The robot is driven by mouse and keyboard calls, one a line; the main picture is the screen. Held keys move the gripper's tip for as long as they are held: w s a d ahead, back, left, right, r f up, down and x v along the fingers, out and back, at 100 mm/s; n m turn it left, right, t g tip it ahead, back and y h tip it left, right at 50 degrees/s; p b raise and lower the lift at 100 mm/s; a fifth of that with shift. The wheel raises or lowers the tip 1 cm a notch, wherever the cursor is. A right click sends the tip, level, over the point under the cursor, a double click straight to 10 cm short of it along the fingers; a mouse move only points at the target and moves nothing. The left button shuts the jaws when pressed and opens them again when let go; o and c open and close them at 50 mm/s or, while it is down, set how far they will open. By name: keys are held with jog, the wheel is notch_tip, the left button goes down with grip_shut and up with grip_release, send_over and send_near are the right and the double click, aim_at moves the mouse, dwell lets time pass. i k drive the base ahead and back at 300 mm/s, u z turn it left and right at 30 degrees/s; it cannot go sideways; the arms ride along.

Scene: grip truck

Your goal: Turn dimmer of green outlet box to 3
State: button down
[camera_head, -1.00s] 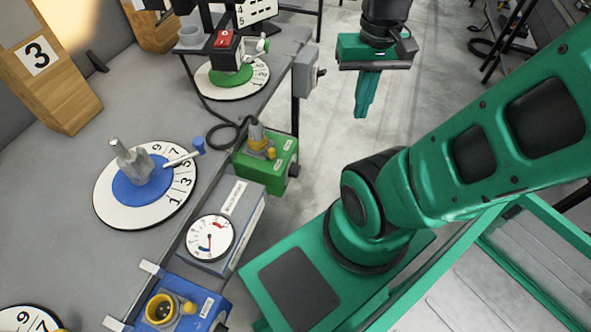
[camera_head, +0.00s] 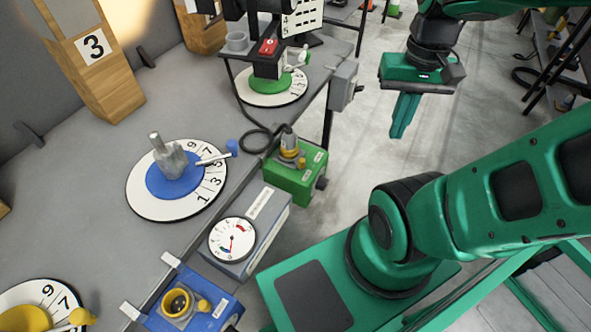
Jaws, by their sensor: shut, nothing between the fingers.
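The green outlet box (camera_head: 293,183) is fixed at the table's front edge, with a grey plug and yellow cap on its top. A small dark knob (camera_head: 321,183) sticks out of its right side. My gripper (camera_head: 399,133) hangs over the floor to the right of and beyond the green box, well apart from it. Its green fingers point down and are shut and empty. The green dial (camera_head: 269,85) stands behind the box, on a white disc with numbers.
A blue dial (camera_head: 175,188) on a numbered disc, a gauge box (camera_head: 270,211) and a blue outlet box (camera_head: 216,308) line the table edge. A yellow dial (camera_head: 28,318) is at lower left. A grey switch box (camera_head: 343,85) juts out beyond the green box. Floor between box and gripper is clear.

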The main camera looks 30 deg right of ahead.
aim_at(323, 183)
jog(key=z, duration=1.4)
jog(key=k, duration=0.9)
jog(key=u, duration=1.8)
